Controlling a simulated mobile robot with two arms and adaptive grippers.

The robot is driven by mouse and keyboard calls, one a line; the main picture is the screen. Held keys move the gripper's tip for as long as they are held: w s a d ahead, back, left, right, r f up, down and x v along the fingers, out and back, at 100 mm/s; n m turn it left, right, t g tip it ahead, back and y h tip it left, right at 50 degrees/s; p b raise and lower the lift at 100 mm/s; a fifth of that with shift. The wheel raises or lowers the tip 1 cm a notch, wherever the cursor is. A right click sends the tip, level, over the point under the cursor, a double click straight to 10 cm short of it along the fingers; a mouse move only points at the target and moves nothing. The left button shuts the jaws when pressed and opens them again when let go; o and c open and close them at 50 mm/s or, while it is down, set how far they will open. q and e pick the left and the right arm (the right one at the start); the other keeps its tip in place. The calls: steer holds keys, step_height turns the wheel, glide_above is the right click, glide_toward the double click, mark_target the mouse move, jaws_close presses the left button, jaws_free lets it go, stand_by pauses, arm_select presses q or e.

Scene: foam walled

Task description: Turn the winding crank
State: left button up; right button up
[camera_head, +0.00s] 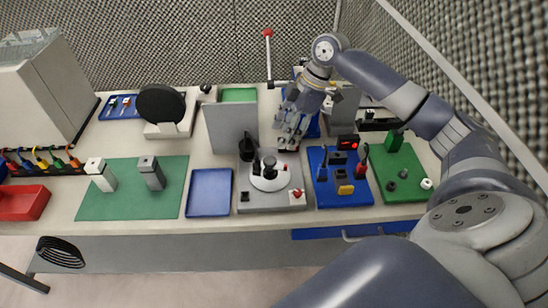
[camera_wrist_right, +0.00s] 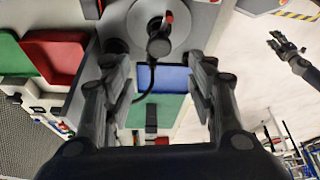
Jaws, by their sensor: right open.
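The winding crank (camera_head: 268,175) has a white round disc with black knobs, on a grey base with an upright grey panel at its left rear. In the right wrist view the crank's disc (camera_wrist_right: 145,28) is at the top centre, with a black knob over it. My right gripper (camera_head: 289,138) is open and empty, behind and slightly right of the disc in the head view. In the right wrist view its fingers (camera_wrist_right: 160,82) are spread apart, with the disc beyond them. My left gripper (camera_wrist_right: 277,42) shows small at the right of that view, fingers apart and empty.
A blue tray (camera_head: 209,192) lies left of the crank, then a green mat (camera_head: 120,205) with two upright blocks. A blue board (camera_head: 340,190) with small parts and a green board (camera_head: 400,180) stand at right. A red-topped lever (camera_head: 268,55) rises behind.

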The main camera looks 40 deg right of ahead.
steer(key=p, duration=0.1)
glide_above(270, 160)
steer(key=s+d, duration=0.1)
steer(key=d, duration=0.2)
step_height(270, 160, down, 5)
steer(key=a+f, duration=0.1)
steer(key=a+f+p, duration=0.1)
steer(key=f, duration=0.1)
steer(key=shift+w+a, duration=0.1)
steer(key=shift+w, duration=0.2)
steer(key=shift+f, duration=0.55)
arm_select(q)
steer(key=r, duration=0.2)
steer(key=shift+w+r, duration=0.3)
steer(key=shift+r, duration=0.05)
arm_select(e)
steer(key=shift+a, duration=0.1)
steer(key=c, duration=0.9)
arm_select(q)
steer(key=shift+d, duration=0.3)
arm_select(e)
steer(key=shift+c, duration=0.6)
